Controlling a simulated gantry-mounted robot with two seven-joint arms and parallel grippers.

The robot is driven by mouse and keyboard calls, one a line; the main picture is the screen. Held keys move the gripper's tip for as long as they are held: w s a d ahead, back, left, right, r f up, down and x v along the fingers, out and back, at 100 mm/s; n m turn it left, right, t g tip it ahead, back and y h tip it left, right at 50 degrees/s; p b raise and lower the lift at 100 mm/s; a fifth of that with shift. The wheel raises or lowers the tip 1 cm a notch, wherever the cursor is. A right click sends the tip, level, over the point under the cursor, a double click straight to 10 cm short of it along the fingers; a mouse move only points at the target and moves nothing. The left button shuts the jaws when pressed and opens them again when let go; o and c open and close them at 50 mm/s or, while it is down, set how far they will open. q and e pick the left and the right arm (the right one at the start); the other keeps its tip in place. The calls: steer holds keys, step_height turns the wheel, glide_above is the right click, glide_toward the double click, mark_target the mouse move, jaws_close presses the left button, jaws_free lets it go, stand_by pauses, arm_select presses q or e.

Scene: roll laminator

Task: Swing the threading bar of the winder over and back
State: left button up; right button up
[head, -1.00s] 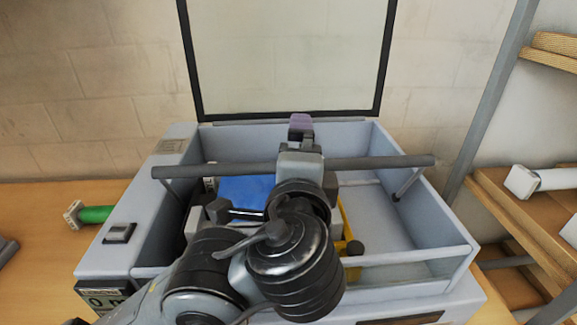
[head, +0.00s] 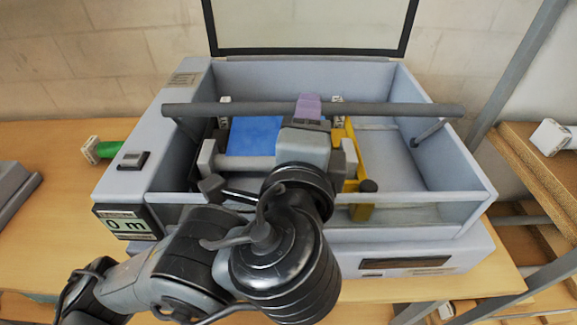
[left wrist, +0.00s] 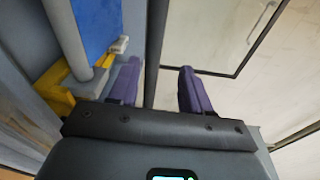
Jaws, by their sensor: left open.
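The threading bar appears as a long dark grey bar (head: 390,110) lying level across the winder's open box, with a short arm (head: 430,132) at its right end. My left gripper (head: 308,105) reaches in from the front, and its purple fingers overlap the middle of the bar. In the left wrist view, my left gripper (left wrist: 158,88) has its fingers spread. The bar (left wrist: 157,50) passes through the gap between them, closer to the left finger; contact cannot be told. My right gripper is not in view.
Inside the box are a blue web (head: 252,135), a grey roller (head: 245,163) and a yellow bracket (head: 352,165). The raised lid (head: 310,50) stands behind. A green roll (head: 106,150) lies at left. Wooden shelves (head: 535,170) stand at right.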

arm_select(q)
steer(key=s+a+f+b, duration=0.1)
steer(key=s+a+f, duration=0.1)
steer(key=s+f, duration=0.1)
steer(key=shift+s+a, duration=0.25)
steer(key=shift+s, duration=0.5)
steer(key=shift+f, duration=0.1)
stand_by(0.4)
